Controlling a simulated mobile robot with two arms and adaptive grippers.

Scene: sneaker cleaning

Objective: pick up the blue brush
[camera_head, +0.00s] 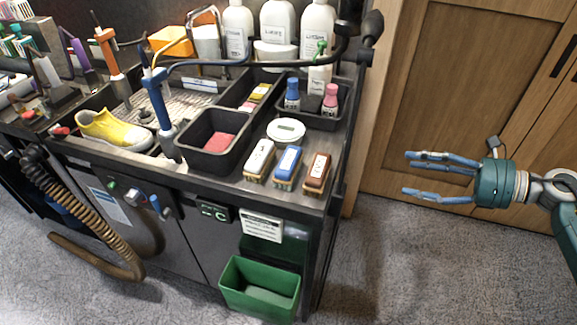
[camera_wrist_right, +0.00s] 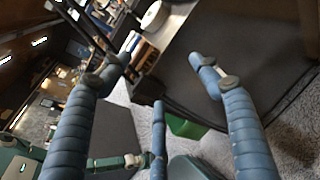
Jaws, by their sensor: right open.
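The blue brush (camera_head: 288,164) lies on the front right of the dark workbench top, between a white brush (camera_head: 260,157) and a brown brush (camera_head: 317,170). My right gripper (camera_head: 408,174) is open and empty, in the air to the right of the bench and apart from the brushes. In the right wrist view its spread fingers (camera_wrist_right: 158,72) have nothing between them. The brushes show there small, partly behind a finger, and I cannot single out the blue one. My left gripper is not in view.
A round white dish (camera_head: 286,130) sits behind the brushes. A black bin with a red sponge (camera_head: 219,142) stands to their left. A bottle tray (camera_head: 322,121) is behind. A green bin (camera_head: 260,287) hangs below the front edge. Space between bench and gripper is clear.

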